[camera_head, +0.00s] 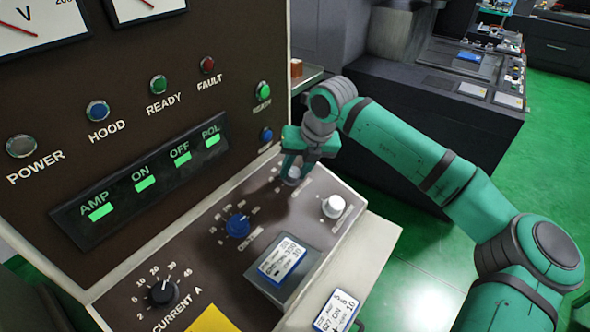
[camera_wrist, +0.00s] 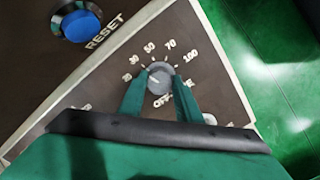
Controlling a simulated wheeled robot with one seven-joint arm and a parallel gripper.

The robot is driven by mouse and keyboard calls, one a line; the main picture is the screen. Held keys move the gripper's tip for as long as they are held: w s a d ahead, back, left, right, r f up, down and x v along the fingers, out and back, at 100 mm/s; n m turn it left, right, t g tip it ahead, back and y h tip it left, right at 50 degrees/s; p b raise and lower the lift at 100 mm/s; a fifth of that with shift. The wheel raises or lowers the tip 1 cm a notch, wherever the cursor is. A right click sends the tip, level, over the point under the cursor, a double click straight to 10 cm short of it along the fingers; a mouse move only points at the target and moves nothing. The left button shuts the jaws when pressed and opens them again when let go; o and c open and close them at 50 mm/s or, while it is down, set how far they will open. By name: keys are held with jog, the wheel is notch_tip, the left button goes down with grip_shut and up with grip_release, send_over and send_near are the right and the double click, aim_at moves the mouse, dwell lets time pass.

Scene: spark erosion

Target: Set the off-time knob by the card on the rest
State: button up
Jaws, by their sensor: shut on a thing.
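The off-time knob is a small grey knob (camera_wrist: 159,79) in the wrist view, with a scale running from low numbers at left through 30, 50 and 70 to 100 at right. Its light mark seems to point up-left, toward the low end; the exact setting is hard to read. My gripper (camera_wrist: 160,82) is shut on it, one green finger on each side. In the head view my gripper (camera_head: 292,172) reaches down onto the panel and mostly hides the knob. A blue-edged white card (camera_head: 282,258) lies on a grey block (camera_head: 258,286); its figures seem to include 100 and 30.
A blue knob (camera_head: 238,226), a white knob (camera_head: 334,206) and a black current knob (camera_head: 162,292) stand on the sloping panel. A second card (camera_head: 337,312) lies at the front edge. A blue reset button (camera_wrist: 76,22) is close by. Green AMP, ON, OFF and POL displays (camera_head: 140,183) are lit.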

jog(key=shift+s+f, duration=0.1)
jog(key=shift+f, duration=0.15)
jog(key=o, duration=1.1)
jog(key=shift+r, duration=0.2)
jog(key=shift+d+r, duration=0.1)
jog(key=shift+r, duration=0.2)
jog(key=v, duration=1)
jog(key=shift+s, duration=0.1)
jog(key=shift+f, duration=0.1)
